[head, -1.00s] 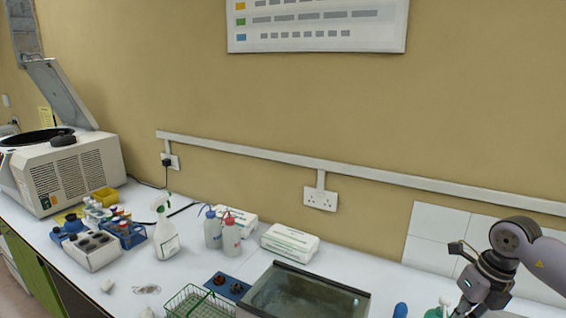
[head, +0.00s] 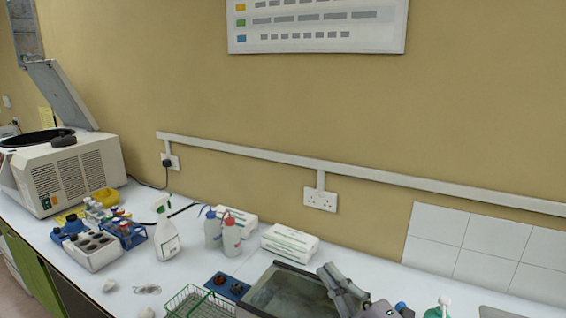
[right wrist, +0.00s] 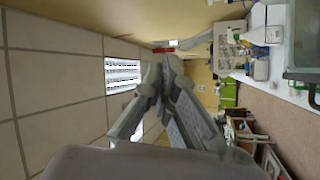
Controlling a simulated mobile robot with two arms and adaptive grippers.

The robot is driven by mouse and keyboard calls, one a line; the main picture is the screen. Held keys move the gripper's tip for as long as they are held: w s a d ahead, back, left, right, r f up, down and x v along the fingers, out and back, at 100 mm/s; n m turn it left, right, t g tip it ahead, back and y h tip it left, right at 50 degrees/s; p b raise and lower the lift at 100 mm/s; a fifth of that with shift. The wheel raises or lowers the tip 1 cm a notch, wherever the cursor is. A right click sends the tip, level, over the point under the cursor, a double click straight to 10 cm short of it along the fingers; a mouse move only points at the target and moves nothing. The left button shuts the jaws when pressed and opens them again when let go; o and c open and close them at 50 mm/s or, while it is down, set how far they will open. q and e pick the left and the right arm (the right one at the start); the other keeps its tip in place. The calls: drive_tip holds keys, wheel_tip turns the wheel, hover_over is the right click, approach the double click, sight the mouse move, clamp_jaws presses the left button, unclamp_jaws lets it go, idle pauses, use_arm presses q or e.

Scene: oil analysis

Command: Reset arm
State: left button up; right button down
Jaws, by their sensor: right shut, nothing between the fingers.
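My right gripper (head: 331,272) is shut and empty. In the head view it comes up from the bottom edge, in front of the right side of the glass-walled tank (head: 262,279). In the right wrist view its fingers (right wrist: 157,72) meet at the tips, with nothing between them. That view is turned on its side, with ceiling tiles and a lit panel at the left. My left gripper is in neither view.
A green wire basket (head: 190,303) stands left of the tank. A blue-capped item and a green-topped bottle (head: 438,309) are at the right.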

drive_tip(key=s+d+f+m+g+h, duration=0.3)
drive_tip(key=d+f+m+h, duration=0.3)
drive_tip(key=f, duration=0.3)
drive_tip(key=s+d+f+m+g+h, duration=0.2)
drive_tip(key=s+d+f+m+h, duration=0.3)
drive_tip(key=f+m, duration=0.3)
drive_tip(key=s+f+m+g, duration=0.2)
drive_tip(key=s+f+g, duration=0.4)
drive_tip(key=s, duration=0.4)
drive_tip(key=s+f+m+g, duration=0.2)
drive_tip(key=s+f+g, duration=0.2)
drive_tip(key=s+f, duration=0.45)
wheel_tip(320, 180, down, 28)
drive_tip(key=s+r+g+b, duration=0.1)
drive_tip(key=s+b, duration=0.1)
drive_tip(key=b, duration=0.3)
drive_tip(key=s+d+f+g+b, duration=0.1)
drive_tip(key=s+d+f+b, duration=0.2)
drive_tip(key=s+f, duration=1.4)
wheel_tip(320, 180, down, 4)
drive_tip(key=shift+s+f+n, duration=0.15)
drive_tip(key=shift+n, duration=0.25)
